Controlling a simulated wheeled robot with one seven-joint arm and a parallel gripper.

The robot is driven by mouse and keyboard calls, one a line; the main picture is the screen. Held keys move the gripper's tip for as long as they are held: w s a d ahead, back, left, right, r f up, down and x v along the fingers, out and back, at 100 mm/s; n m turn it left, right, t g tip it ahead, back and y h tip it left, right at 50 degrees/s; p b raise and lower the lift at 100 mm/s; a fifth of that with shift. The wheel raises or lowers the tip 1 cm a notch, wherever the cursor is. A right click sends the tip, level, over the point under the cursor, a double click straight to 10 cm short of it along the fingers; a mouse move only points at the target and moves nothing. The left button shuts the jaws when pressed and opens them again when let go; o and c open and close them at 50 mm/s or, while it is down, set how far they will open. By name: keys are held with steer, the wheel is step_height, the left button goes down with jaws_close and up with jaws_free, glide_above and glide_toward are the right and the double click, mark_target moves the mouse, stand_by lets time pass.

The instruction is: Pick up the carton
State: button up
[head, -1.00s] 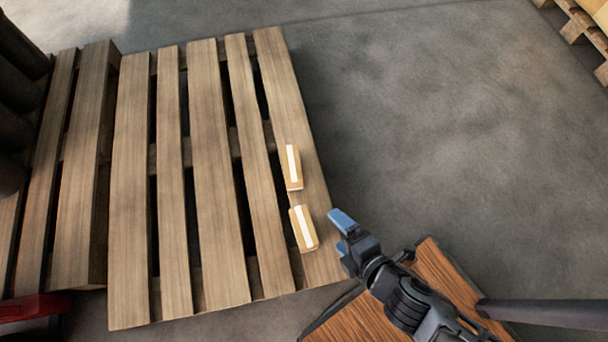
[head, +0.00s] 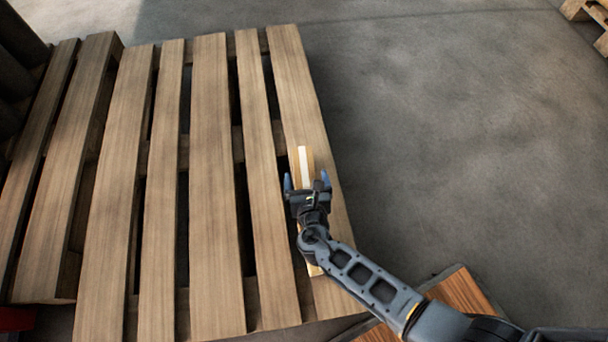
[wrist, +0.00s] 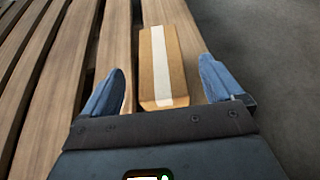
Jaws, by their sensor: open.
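A small tan carton (head: 303,162) with a white strip along its top lies on the right-hand board of a wooden pallet (head: 215,190). My gripper (head: 307,183) is open, with its blue fingertips at either side of the carton's near end. In the wrist view the carton (wrist: 167,68) lies ahead between the spread fingers (wrist: 165,85), with a gap on each side.
The pallet has open gaps between its boards. Bare grey floor (head: 450,140) lies to the right. Dark rounded objects (head: 15,70) stand at the far left, and another pallet (head: 590,15) is at the top right.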

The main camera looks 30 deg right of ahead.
mark_target(305, 172)
steer(key=b+x, duration=0.1)
steer(key=x, duration=0.1)
steer(key=f+b+x, duration=0.1)
steer(key=b+x, duration=0.1)
steer(key=x, duration=0.1)
steer(key=shift+s, duration=0.1)
steer(key=c, duration=1.2)
steer(key=shift+r, duration=0.1)
steer(key=shift+c, duration=0.2)
